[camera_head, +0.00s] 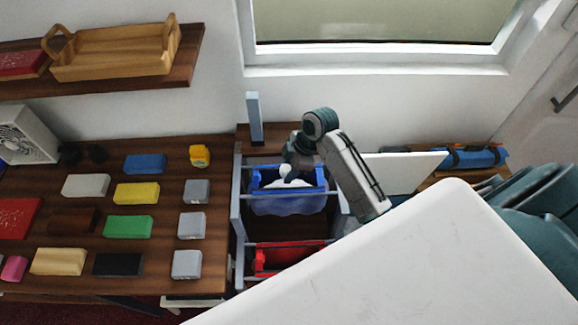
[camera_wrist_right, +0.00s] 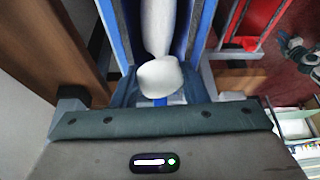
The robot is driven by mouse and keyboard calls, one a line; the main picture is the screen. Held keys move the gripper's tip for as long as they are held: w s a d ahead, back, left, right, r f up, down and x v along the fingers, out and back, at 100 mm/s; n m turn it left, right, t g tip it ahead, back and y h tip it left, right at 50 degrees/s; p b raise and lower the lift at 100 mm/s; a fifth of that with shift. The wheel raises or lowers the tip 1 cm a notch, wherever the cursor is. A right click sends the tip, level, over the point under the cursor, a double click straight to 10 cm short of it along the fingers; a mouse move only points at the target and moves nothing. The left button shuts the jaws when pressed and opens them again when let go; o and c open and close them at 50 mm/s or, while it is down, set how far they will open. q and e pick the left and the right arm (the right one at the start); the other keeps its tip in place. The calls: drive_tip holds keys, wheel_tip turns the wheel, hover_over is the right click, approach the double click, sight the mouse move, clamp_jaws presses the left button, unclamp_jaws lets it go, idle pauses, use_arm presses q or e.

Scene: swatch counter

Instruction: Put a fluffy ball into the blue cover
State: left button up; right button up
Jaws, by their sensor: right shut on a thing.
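My right gripper (camera_head: 289,171) points down into the top of the cover and is shut on a white fluffy ball (camera_wrist_right: 160,78), which sits between the fingers. More white material (camera_wrist_right: 158,22) shows beyond it inside the cover; whether it is separate is unclear. The ball's underside is hidden. My left gripper is out of view.
A red cover (camera_head: 272,258) hangs in the nearer part of the grey rack (camera_head: 237,210). Several coloured blocks, such as a green one (camera_head: 128,227), lie on the wooden counter to the left. A white panel (camera_head: 405,168) and a blue roll (camera_head: 475,158) are to the right.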

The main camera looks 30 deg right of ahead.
drive_tip(key=shift+f, duration=0.15)
idle(0.6)
drive_tip(key=o, duration=1.3)
drive_tip(key=shift+r, duration=3)
